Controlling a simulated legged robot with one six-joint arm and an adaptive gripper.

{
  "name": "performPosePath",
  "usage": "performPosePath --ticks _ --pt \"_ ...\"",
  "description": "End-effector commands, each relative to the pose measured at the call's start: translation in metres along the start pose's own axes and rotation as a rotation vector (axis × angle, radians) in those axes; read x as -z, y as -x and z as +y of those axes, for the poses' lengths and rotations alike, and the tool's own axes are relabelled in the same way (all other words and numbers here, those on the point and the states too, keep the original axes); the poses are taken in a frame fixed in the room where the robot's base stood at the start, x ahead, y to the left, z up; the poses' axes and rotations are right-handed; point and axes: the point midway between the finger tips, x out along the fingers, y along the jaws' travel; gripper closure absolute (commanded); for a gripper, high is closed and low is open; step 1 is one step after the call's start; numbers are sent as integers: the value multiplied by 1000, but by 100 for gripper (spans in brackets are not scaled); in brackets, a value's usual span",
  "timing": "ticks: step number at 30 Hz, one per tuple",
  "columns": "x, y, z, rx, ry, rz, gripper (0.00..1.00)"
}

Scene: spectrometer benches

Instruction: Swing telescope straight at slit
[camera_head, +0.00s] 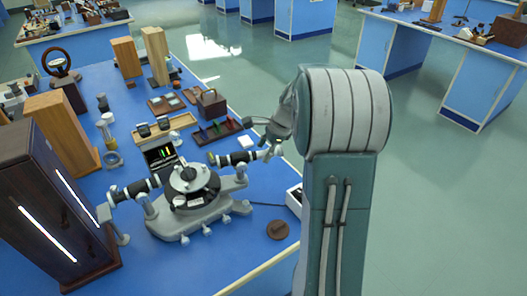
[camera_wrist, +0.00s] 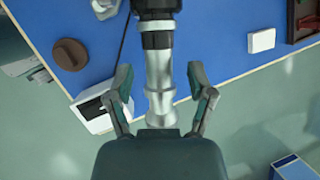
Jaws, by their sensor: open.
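The spectrometer (camera_head: 190,205) is a grey instrument with a round dark table, standing on the blue bench. Its collimator (camera_head: 140,187) points left towards a dark cabinet with a glowing strip; the slit end is too small to make out. Its telescope (camera_head: 238,158) extends right, roughly opposite the collimator; I cannot tell whether they line up exactly. My gripper (camera_head: 270,143) is at the telescope's outer end. In the wrist view my gripper (camera_wrist: 160,80) is open, its fingers on both sides of the silver telescope tube (camera_wrist: 158,72), with visible gaps.
The dark cabinet (camera_head: 45,200) stands left of the spectrometer. A brown round knob-like piece (camera_head: 278,230) and a white box (camera_head: 294,198) lie near the bench's right edge. A rack with coloured pieces (camera_head: 217,132) and wooden blocks (camera_head: 127,58) are behind. Floor beyond the edge is open.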

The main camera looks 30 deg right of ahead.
Motion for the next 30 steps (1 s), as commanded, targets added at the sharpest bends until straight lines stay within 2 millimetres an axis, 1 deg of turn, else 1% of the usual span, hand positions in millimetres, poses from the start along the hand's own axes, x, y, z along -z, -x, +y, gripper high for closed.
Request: performPosePath --ticks 3,10,11,12,14,15,23,26,30 --pt "0 -6 0 0 0 0 30" --pt "0 -6 0 1 0 0 30" --pt "0 -6 0 1 0 0 39" --pt "0 -6 0 1 0 0 57" --pt "0 -6 0 1 0 0 84" --pt "0 -6 0 1 0 0 100" --pt "0 -7 -2 -4 9 -2 100" --pt "0 -9 -11 -19 42 -8 100" --pt "0 -13 -30 -50 118 -22 100"
